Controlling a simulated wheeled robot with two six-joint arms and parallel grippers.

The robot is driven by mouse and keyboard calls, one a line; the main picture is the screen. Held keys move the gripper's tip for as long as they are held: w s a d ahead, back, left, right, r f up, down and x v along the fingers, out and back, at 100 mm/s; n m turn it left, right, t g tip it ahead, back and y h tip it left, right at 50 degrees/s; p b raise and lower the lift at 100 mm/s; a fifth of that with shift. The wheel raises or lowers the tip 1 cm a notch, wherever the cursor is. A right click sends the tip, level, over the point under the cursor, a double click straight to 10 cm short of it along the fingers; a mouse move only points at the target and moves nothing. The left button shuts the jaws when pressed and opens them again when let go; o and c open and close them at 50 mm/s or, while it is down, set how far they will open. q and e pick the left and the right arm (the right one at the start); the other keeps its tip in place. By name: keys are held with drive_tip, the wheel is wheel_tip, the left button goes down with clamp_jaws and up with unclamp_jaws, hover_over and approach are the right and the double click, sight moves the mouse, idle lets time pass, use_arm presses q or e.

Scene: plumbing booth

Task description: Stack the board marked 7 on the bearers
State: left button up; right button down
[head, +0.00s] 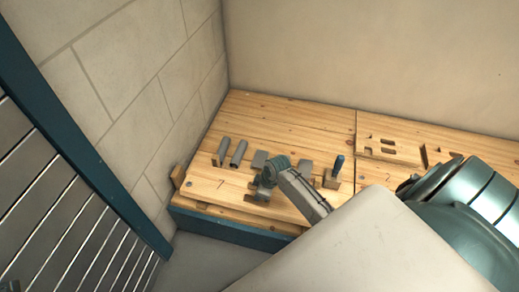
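The board marked 7 (208,188) is a pale wooden plank along the front left of the bench, its dark 7 facing up. A short wooden block (178,176), possibly a bearer, shows at its left end; I cannot tell whether the board rests on it. Any other bearer is hidden or not clear. My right gripper (262,190), on the arm coming in from the lower right, is over the middle of the board and hides part of it. Its fingers are too small to show whether they are open, or touching the board. My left gripper is not in view.
A board marked 2 (388,178) is at right, near several small wooden pieces (388,150). Block walls close the left side.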

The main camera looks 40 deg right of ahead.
drive_tip(key=shift+r+p, duration=0.1)
drive_tip(key=shift+p, duration=0.3)
idle(0.3)
drive_tip(key=shift+w+f, duration=0.1)
drive_tip(key=shift+f, duration=0.3)
drive_tip(key=shift+f, duration=0.35)
drive_tip(key=shift+f+b, duration=0.6)
drive_tip(key=shift+f, duration=0.25)
drive_tip(key=shift+p, duration=0.35)
drive_tip(key=shift+f, duration=0.25)
idle(0.7)
drive_tip(key=c, duration=1.2)
unclamp_jaws()
